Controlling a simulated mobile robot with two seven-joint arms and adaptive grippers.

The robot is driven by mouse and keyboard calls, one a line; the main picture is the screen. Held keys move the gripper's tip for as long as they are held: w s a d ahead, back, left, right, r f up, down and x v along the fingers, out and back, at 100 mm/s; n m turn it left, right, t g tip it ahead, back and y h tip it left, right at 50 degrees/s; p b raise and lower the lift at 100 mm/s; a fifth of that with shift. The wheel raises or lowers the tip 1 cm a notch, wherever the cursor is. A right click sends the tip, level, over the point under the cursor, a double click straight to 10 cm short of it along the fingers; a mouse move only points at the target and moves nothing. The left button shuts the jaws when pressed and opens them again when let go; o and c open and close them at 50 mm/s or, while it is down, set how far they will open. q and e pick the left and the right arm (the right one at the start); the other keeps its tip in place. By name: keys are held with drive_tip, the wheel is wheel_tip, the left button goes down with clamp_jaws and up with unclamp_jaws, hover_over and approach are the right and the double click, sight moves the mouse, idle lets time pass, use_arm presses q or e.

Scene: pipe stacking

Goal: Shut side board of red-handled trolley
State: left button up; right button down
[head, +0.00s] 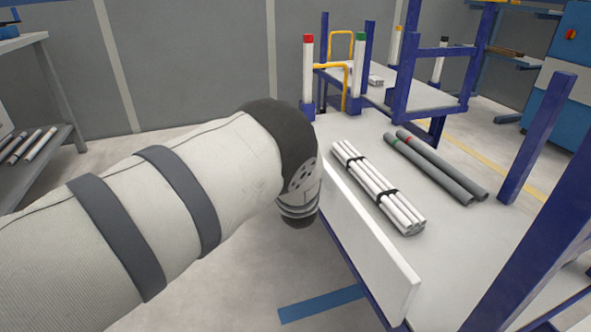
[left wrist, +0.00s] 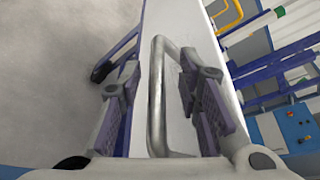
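The trolley's white side board (head: 368,240) runs along the left edge of its white deck. It looks about upright; I cannot tell whether it is fully shut. A post with a red top (head: 308,62) stands at the trolley's far left corner. In the left wrist view, a metal bar handle (left wrist: 156,100) is on the white board (left wrist: 205,50). My left gripper (left wrist: 158,78) is open, its fingers on either side of the handle with gaps. In the head view my left arm and wrist hide its fingers. My right gripper is in neither view.
A strapped bundle of white pipes (head: 375,185) and dark grey pipes (head: 440,170) lie on the deck. Blue posts (head: 535,135) rise at the right. A second trolley (head: 400,85) stands behind. A shelf (head: 45,140) stands at far left. The floor left of the board is clear.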

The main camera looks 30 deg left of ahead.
use_arm(q)
drive_tip(key=v, duration=1.2)
drive_tip(key=shift+f, duration=0.1)
